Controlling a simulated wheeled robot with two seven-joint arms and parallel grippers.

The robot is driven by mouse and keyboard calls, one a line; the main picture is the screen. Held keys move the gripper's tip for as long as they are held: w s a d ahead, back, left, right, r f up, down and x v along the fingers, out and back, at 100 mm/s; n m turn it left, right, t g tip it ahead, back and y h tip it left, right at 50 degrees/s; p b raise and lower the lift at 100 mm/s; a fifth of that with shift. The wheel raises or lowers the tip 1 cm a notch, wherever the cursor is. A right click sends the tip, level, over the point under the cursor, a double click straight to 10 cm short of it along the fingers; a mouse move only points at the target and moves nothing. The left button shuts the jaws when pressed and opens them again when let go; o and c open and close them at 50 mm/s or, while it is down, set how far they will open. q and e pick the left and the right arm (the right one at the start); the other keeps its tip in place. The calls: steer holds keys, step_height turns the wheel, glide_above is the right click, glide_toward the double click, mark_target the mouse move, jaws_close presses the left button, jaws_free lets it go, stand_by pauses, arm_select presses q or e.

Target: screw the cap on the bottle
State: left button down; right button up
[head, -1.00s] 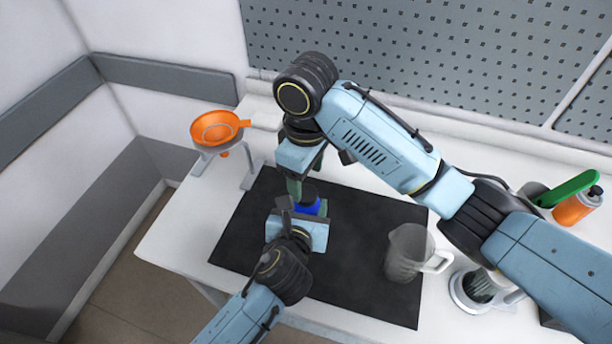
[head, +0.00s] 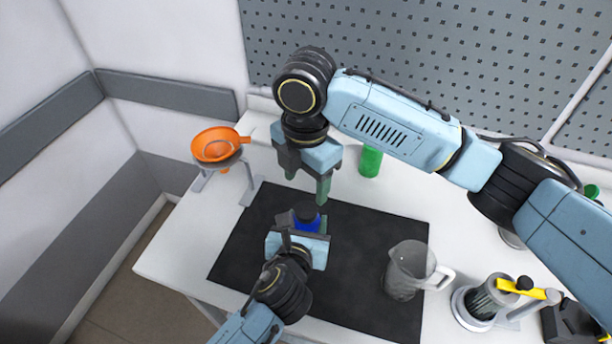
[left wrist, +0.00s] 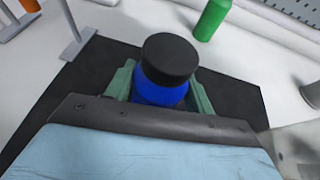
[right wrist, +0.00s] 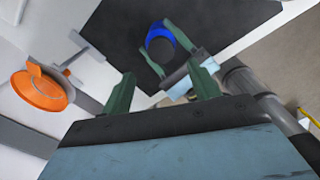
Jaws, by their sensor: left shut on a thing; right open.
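A blue bottle (head: 306,222) stands on the black mat and wears a black cap (head: 305,210). In the left wrist view the cap (left wrist: 169,58) sits on top of the bottle (left wrist: 160,93), and it looks roughly level. I cannot tell how tight it is. My left gripper (head: 303,226) is shut on the bottle, with its green fingers on either side of it. My right gripper (head: 308,187) is open and empty, above and behind the bottle. The right wrist view shows its spread fingers (right wrist: 163,92) with the cap (right wrist: 160,47) beyond them.
An orange funnel (head: 216,146) rests in a grey stand at the left. A clear jug (head: 405,272) stands on the right of the black mat (head: 350,290). A green bottle (head: 371,160) stands behind the mat. A brush holder (head: 482,303) is at the right.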

mark_target(306, 209)
steer(key=shift+n, duration=0.5)
steer(key=shift+f, duration=3.95)
steer(key=c, duration=1.1)
steer(key=shift+o, duration=0.2)
steer(key=m, duration=0.6)
steer(key=shift+m, duration=0.3)
